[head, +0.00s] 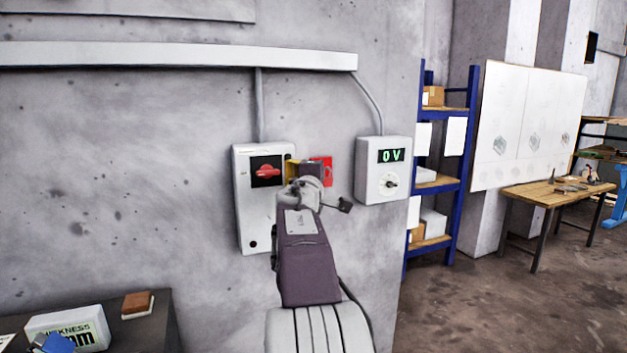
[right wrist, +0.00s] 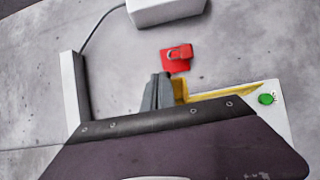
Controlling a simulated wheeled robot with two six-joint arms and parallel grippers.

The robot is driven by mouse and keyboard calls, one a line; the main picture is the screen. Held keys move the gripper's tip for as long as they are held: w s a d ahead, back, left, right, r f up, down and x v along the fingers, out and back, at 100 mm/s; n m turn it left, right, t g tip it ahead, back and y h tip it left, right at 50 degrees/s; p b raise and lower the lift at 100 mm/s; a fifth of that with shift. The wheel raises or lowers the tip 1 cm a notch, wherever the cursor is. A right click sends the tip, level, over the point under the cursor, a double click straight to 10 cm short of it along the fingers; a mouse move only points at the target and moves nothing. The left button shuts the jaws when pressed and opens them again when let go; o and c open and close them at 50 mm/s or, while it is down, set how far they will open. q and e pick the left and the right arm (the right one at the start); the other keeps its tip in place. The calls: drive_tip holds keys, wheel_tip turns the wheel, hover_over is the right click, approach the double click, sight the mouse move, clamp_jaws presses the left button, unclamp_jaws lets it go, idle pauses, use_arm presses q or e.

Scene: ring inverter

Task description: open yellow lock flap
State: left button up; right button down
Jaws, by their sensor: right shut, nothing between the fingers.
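The yellow lock flap (head: 290,171) shows at the right edge of a white switch box (head: 257,220), mostly hidden by my right gripper in the head view. In the right wrist view a yellow piece (right wrist: 180,91) stands right beside the fingertips, and a yellow strip (right wrist: 235,92) runs along the box. My right gripper (head: 313,170) is shut and empty, its fingers (right wrist: 158,91) close against the yellow piece; I cannot tell whether they touch. A red rotary handle (head: 267,171) on a black plate sits left of the flap. My left gripper is not in view.
A red padlock plate (head: 327,165), clearer in the right wrist view (right wrist: 177,58), is on the wall just beyond the gripper. A meter box (head: 370,180) reading "0V" hangs to the right. A green button (right wrist: 267,99) shows on the switch box. A dark table (head: 150,330) stands lower left.

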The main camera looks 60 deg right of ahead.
drive_tip(key=shift+d, duration=0.2)
idle(0.5)
drive_tip(key=b+v, duration=0.2)
drive_tip(key=v, duration=0.7)
